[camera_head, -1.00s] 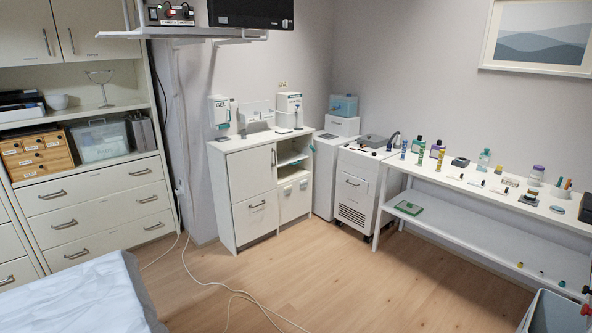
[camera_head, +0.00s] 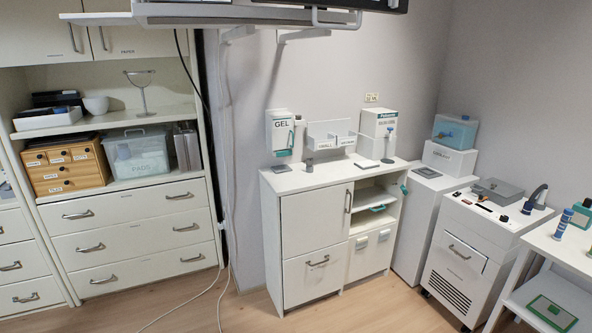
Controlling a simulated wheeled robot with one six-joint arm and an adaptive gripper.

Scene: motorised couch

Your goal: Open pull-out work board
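No part is clearly readable as the pull-out work board. The white cabinet (camera_head: 315,185) in the middle has a shut door (camera_head: 317,225) with an upright handle and a shut drawer (camera_head: 312,280) below it. On its right side are open shelves, with a small teal item (camera_head: 378,208) on one, and two small fronts lower down. The wall unit at left has several wide shut drawers (camera_head: 120,216) with bar handles, under an open shelf. My gripper is not in view.
A white wheeled unit (camera_head: 465,258) and a bench (camera_head: 565,245) with bottles stand at right. A wall shelf (camera_head: 235,14) overhangs at the top. White cables (camera_head: 228,180) hang to the floor. Wooden floor (camera_head: 365,310) is clear in front of the cabinet.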

